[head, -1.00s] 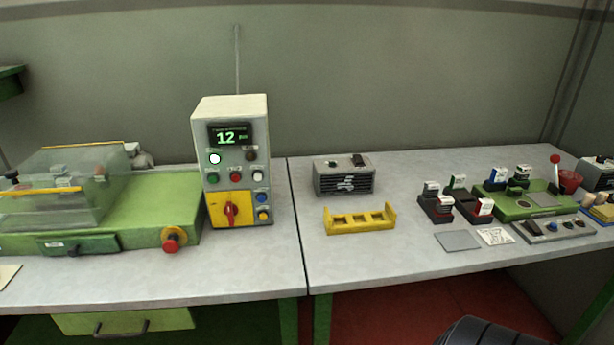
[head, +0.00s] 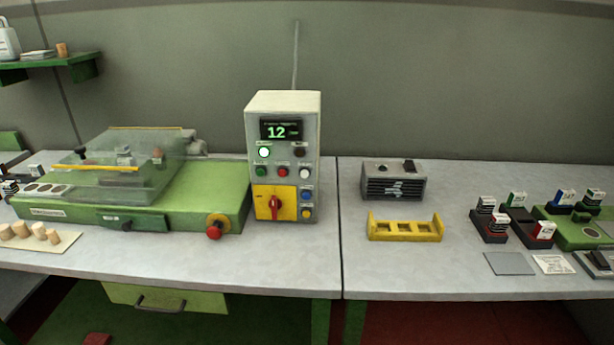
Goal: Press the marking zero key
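A pale control box (head: 283,108) stands upright on the bench, left of the seam between the two tables. Its dark display (head: 281,130) reads 12 in green. Below it are a lit white lamp or button (head: 264,152), a dark knob (head: 300,152) and several coloured buttons, among them a red one (head: 283,172) and a blue one (head: 306,194). A red rotary switch (head: 275,206) sits on a yellow plate. A grey panel (head: 598,262) is cut off at the right edge. Labels are too small to read, so I cannot tell which is the marking zero key. Neither gripper shows.
A green machine (head: 190,205) with a clear cover and red stop knob (head: 214,231) stands left. Corks (head: 38,231) lie on a pale sheet. A grey vented box (head: 393,184), yellow rack (head: 405,231) and stamps (head: 497,223) stand right. Bench front is mostly clear.

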